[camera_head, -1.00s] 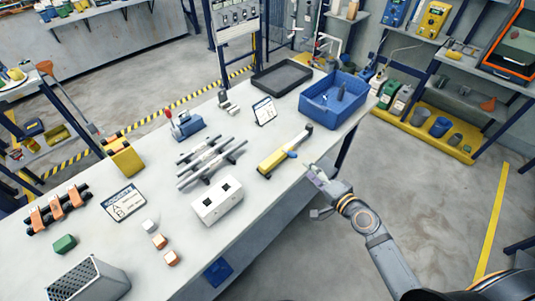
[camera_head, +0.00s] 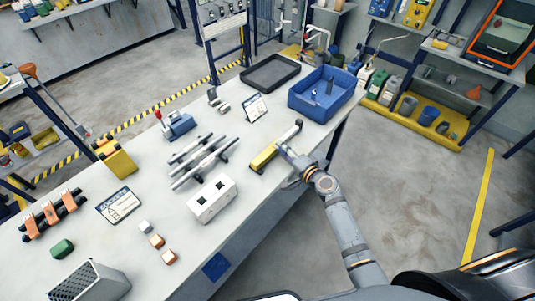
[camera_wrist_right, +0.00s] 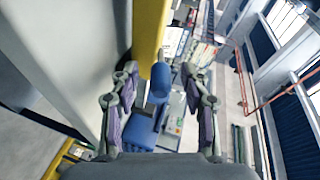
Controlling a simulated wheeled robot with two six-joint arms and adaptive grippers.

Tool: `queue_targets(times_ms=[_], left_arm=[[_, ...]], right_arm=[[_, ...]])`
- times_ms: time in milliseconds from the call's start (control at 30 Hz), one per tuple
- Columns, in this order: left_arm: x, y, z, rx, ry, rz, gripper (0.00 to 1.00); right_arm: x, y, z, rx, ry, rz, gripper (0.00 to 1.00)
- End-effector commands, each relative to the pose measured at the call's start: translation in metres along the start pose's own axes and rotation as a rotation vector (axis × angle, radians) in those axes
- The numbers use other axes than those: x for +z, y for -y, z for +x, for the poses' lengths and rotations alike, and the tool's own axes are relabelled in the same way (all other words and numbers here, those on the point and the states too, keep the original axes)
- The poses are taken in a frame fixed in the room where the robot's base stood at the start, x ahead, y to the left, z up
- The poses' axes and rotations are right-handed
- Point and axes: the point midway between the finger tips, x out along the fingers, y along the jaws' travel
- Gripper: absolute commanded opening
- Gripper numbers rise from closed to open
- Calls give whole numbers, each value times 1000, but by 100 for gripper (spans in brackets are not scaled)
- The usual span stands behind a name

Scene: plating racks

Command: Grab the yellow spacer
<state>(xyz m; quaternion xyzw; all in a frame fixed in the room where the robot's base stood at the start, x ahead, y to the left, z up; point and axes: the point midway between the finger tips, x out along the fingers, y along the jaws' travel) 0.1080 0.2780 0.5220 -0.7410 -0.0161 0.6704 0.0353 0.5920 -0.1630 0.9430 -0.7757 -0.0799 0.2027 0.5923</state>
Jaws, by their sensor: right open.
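A yellow block-like body (camera_head: 263,158) with a grey bar lies near the table's right edge; I take it for the spacer, though a second yellow block (camera_head: 115,158) stands at the left. My right gripper (camera_head: 286,149) is at the near right side of the first yellow body. In the right wrist view my right gripper (camera_wrist_right: 160,82) is open. A yellow bar (camera_wrist_right: 148,35) runs from the top edge, and a blue cylinder (camera_wrist_right: 161,78) shows between the fingers. I cannot tell whether the fingers touch either. My left gripper is not in view.
A white block with square holes (camera_head: 211,200) and grey rods (camera_head: 199,158) lie left of the gripper. A blue bin (camera_head: 326,95) and black tray (camera_head: 269,73) stand at the back. A small sign (camera_head: 256,107) stands nearby.

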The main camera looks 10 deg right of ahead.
Motion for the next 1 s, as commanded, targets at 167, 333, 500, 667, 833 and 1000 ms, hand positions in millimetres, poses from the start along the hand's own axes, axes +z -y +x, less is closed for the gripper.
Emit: queue_targets(times_ms=[167, 333, 500, 667, 833, 1000], left_arm=[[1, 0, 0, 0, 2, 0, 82], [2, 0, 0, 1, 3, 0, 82], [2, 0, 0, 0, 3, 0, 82], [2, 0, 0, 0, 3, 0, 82], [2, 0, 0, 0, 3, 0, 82], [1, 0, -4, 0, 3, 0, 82]], right_arm=[[0, 0, 0, 0, 0, -1, 33], [0, 0, -1, 0, 0, -1, 10], [0, -1, -1, 1, 0, -1, 0], [0, 0, 0, -1, -1, -1, 0], [-1, 1, -1, -1, -1, -1, 0], [-4, 16, -4, -3, -1, -3, 0]])
